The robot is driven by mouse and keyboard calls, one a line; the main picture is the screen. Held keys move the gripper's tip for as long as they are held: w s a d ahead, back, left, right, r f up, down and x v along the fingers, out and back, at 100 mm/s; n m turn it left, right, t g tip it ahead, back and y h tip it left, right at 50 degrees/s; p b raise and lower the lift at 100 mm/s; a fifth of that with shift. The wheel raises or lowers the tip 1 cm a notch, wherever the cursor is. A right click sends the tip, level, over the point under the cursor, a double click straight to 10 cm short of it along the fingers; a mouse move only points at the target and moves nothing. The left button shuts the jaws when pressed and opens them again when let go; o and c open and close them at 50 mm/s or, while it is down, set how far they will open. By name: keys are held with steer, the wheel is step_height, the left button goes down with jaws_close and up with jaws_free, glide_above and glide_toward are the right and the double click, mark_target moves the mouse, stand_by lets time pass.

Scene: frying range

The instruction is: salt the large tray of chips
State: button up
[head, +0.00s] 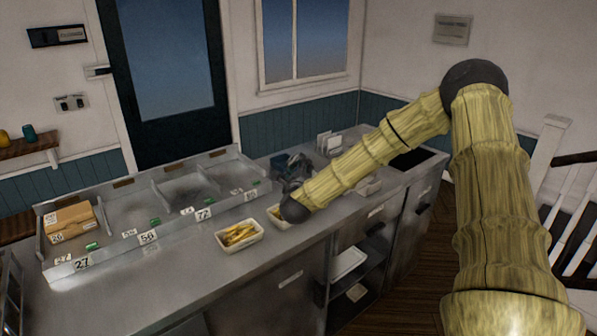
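A pale tray of chips (239,235) sits upright on the steel counter, its yellow chips showing. A second pale tray with chips (275,218) stands to its right, partly hidden behind the dark wrist joint of my arm. The first looks larger, but the hidden part makes this unsure. My gripper (291,166) appears as a dark shape beyond the wrist, over the back of the counter. Its fingers are too dark and small to tell whether they are open, shut or holding something. I cannot make out a salt shaker.
A divided steel bin (150,238) with number labels runs along the counter's left; a cardboard box (70,218) sits in its left end. White upright items (329,144) stand at the back right. Open shelves (352,262) are below the counter. Bare counter (190,285) lies in front.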

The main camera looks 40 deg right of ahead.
mark_target(292, 159)
steer(key=m, duration=0.1)
steer(key=r+m, duration=0.1)
steer(key=m, duration=0.1)
steer(key=shift+w+a+r+m, duration=0.25)
steer(key=shift+w+m, duration=0.15)
steer(key=shift+w+a+r+m, duration=0.1)
steer(key=shift+a+r+m, duration=0.15)
steer(key=shift+m, duration=0.3)
steer(key=shift+a+r+m, duration=0.1)
steer(key=shift+r+m, duration=0.25)
steer(key=shift+m, duration=0.2)
steer(key=shift+w+a+r+m, duration=0.2)
steer(key=shift+r+m, duration=0.15)
steer(key=shift+m, duration=0.45)
steer(key=shift+w+a+r+m, duration=0.1)
steer(key=shift+a+r+m, duration=0.2)
steer(key=shift+m, duration=0.5)
steer(key=shift+d+r, duration=0.1)
